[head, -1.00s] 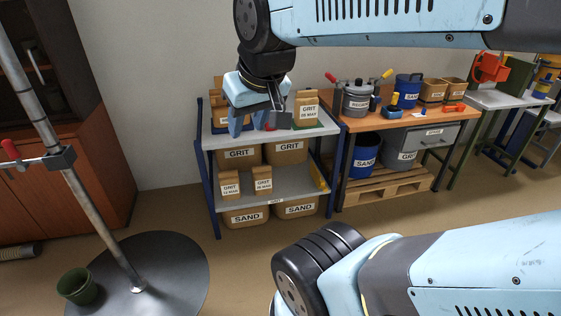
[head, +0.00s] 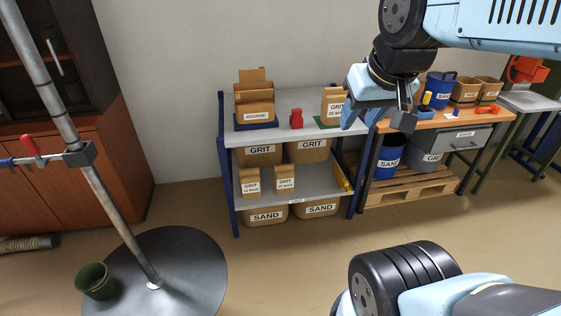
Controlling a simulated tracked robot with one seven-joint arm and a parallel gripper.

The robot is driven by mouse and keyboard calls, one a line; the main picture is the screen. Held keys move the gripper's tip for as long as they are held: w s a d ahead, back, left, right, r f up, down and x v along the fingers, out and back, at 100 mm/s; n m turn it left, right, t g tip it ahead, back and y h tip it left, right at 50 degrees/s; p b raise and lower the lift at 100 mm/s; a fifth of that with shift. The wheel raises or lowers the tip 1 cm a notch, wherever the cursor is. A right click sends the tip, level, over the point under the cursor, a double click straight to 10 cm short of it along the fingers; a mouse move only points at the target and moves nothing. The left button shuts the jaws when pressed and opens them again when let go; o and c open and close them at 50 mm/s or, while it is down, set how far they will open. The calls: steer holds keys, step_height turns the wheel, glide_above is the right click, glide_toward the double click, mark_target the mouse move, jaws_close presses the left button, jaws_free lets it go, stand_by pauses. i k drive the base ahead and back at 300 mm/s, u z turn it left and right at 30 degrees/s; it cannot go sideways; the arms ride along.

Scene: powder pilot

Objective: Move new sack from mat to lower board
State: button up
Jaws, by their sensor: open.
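The new sack (head: 333,100), a brown paper sack marked GRIT, stands upright on a green mat (head: 322,122) at the right of the rack's upper board. My gripper (head: 376,119) is open and empty, its jaws pointing down. In the picture it lies just right of the sack, and one finger covers part of its label; I cannot tell the depth between them. The lower board (head: 318,187) carries two brown GRIT sacks at its left, a left one (head: 250,184) and one marked 25 MAR (head: 285,180). Its right part shows bare.
A brown box (head: 254,103) on a blue mat and a red object (head: 296,118) share the upper board. A yellow item (head: 342,178) lies at the lower board's right end. GRIT and SAND bins hang under both boards. An orange-topped bench (head: 440,118) stands right.

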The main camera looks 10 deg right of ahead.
mark_target(334, 98)
steer(key=z, duration=0.1)
steer(key=i, duration=1)
steer(key=u, duration=0.05)
